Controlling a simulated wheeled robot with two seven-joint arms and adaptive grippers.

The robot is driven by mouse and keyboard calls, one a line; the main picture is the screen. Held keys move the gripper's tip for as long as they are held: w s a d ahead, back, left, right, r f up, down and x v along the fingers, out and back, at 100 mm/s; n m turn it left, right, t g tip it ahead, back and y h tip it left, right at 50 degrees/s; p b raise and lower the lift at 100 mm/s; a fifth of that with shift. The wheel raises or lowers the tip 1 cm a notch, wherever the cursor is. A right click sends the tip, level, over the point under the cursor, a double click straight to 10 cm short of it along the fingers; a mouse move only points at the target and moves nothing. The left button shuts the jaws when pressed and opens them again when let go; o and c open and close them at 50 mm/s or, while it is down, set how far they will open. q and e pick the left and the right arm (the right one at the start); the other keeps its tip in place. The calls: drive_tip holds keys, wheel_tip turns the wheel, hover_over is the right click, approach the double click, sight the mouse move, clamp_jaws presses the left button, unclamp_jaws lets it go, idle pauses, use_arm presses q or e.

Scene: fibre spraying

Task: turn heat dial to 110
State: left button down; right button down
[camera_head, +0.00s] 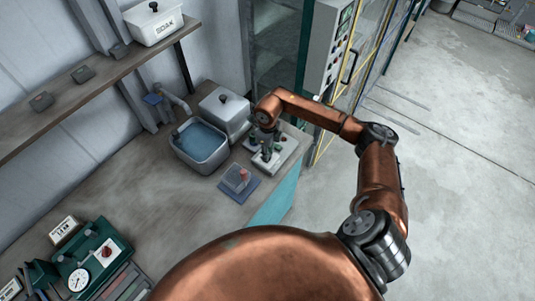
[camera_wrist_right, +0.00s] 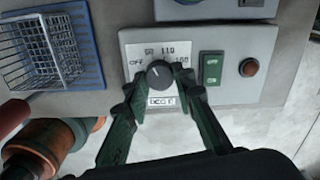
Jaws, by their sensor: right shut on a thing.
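The heat dial (camera_wrist_right: 160,74) is a dark round knob on a pale control plate in the right wrist view. Around it are printed OFF at left, a blurred mark at upper left, 110 at the top and 160 at right. The dial's pale pointer line is small, and I cannot read its exact setting. My right gripper (camera_wrist_right: 158,98) is shut on the dial, one dark green finger on each side. In the head view the right gripper (camera_head: 265,143) is over the pale control box (camera_head: 291,160) and hides the dial. My left gripper is not in view.
A green switch (camera_wrist_right: 211,68) and a red-brown round button (camera_wrist_right: 249,68) are right of the dial. A wire basket (camera_wrist_right: 42,50) on a blue mat is at left. A water basin (camera_head: 201,146) and a lidded container (camera_head: 225,111) stand beside the box. The bench's middle is clear.

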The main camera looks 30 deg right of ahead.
drive_tip(key=m, duration=0.4)
drive_tip(key=shift+m, duration=2.2)
drive_tip(key=c, duration=1.6)
unclamp_jaws()
wheel_tip(320, 180, up, 12)
